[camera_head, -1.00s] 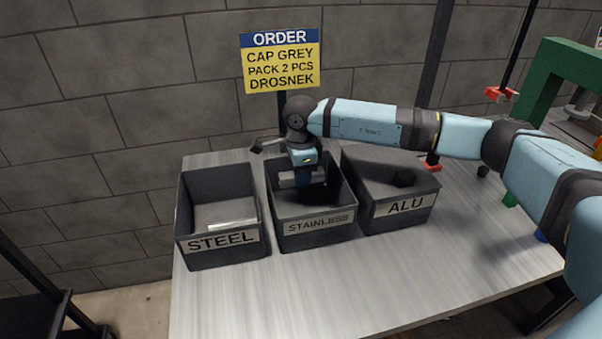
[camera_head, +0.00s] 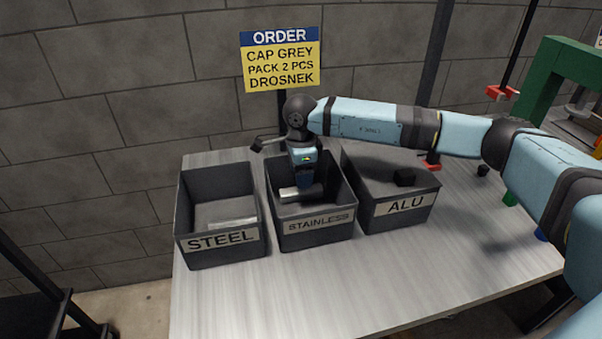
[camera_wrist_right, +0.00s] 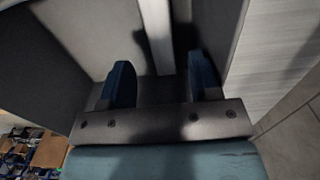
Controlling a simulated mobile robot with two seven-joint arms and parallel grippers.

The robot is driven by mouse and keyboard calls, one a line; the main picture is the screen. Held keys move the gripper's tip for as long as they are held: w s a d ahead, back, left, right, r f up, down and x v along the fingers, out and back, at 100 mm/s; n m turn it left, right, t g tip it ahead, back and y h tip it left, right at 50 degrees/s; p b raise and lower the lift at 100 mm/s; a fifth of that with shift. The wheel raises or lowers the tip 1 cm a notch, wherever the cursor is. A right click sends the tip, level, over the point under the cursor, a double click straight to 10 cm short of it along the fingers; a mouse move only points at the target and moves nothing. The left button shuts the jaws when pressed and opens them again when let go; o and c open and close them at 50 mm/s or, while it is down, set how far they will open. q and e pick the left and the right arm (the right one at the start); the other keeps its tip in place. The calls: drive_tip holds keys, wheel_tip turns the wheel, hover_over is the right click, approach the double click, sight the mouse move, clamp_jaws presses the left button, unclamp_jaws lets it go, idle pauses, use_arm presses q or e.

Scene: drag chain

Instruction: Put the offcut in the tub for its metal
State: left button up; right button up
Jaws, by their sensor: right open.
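The offcut (camera_head: 288,194) is a pale bar lying crosswise, low inside the stainless tub (camera_head: 318,237). My right gripper (camera_head: 304,184) points down into that tub. In the right wrist view its two blue fingers (camera_wrist_right: 160,64) stand apart, with the pale offcut (camera_wrist_right: 157,32) in line with the gap between them and touching neither finger. The offcut's right part is dark or hidden in the head view. The steel tub (camera_head: 217,243) stands at left and the alu tub (camera_head: 403,208) at right. My left gripper is not in view.
A pale strip (camera_head: 232,223) lies in the steel tub. An order sign (camera_head: 281,62) stands behind the tubs. The pale table (camera_head: 350,285) is clear in front. A green frame (camera_head: 545,75) stands at right.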

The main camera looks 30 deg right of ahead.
wheel_tip(320, 180, up, 12)
drive_tip(key=shift+p, duration=0.3)
drive_tip(key=shift+s, duration=0.1)
idle(0.4)
